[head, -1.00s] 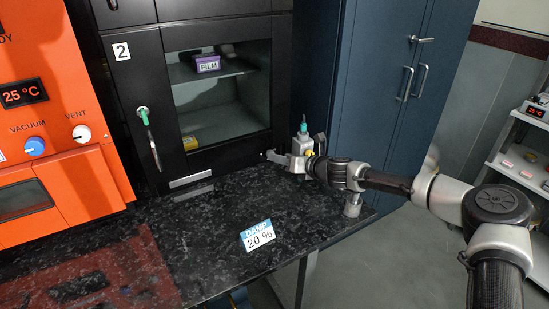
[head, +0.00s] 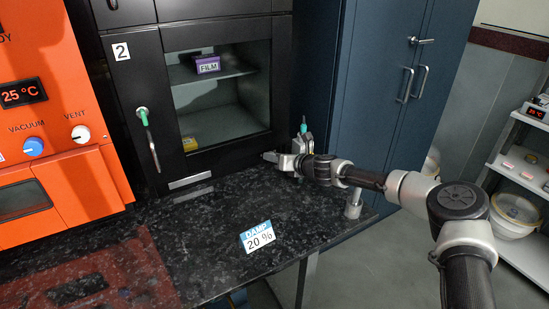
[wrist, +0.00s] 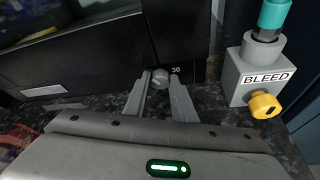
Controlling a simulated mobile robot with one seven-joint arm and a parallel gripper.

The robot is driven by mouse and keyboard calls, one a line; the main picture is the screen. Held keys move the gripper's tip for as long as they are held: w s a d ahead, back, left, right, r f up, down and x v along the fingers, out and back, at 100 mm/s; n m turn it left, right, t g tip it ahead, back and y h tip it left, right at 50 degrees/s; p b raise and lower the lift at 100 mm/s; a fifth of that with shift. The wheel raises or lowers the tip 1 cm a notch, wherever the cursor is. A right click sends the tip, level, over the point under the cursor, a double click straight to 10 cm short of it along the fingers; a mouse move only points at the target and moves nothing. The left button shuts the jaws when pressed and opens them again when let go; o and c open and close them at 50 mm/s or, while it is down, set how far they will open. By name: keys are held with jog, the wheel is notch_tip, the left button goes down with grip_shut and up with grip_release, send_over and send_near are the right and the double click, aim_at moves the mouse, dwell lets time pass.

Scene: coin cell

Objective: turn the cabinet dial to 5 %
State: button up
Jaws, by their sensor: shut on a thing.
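The cabinet dial (wrist: 160,75) is a small round grey knob low on the front of the black cabinet (head: 150,90). The number 30 is printed just to its right, and other marks are hidden or too small to read. My gripper (wrist: 160,82) has one finger on each side of the dial and is shut on it. In the head view my gripper (head: 270,157) is at the cabinet's lower right corner, just above the counter, and the dial cannot be made out there.
A grey block marked BLEED (wrist: 250,75), with a yellow knob (wrist: 263,105) and teal top, stands close right of my gripper. A card reading DAMP 20 % (head: 257,237) lies on the dark counter (head: 215,225). An orange oven (head: 75,160) stands left.

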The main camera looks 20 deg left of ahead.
jog(key=shift+n+h+b, duration=0.3)
jog(key=shift+b, duration=0.05)
jog(key=n+t+b, duration=0.1)
jog(key=b, duration=0.1)
jog(key=n+t+h+b, duration=0.1)
jog(key=n+b, duration=0.1)
jog(key=shift+s+a+f, duration=0.15)
jog(key=shift+s+a, duration=0.05)
jog(key=shift+s+a+n+t+h+b, duration=0.1)
jog(key=shift+n+t+h+b, duration=0.55)
jog(key=shift+n+b, duration=0.5)
jog(key=shift+n+t+b, duration=0.35)
jog(key=shift+n+b, duration=0.1)
jog(key=shift+n, duration=0.2)
jog(key=shift+h, duration=0.25)
jog(key=o, duration=1.1)
jog(key=shift+r, duration=0.2)
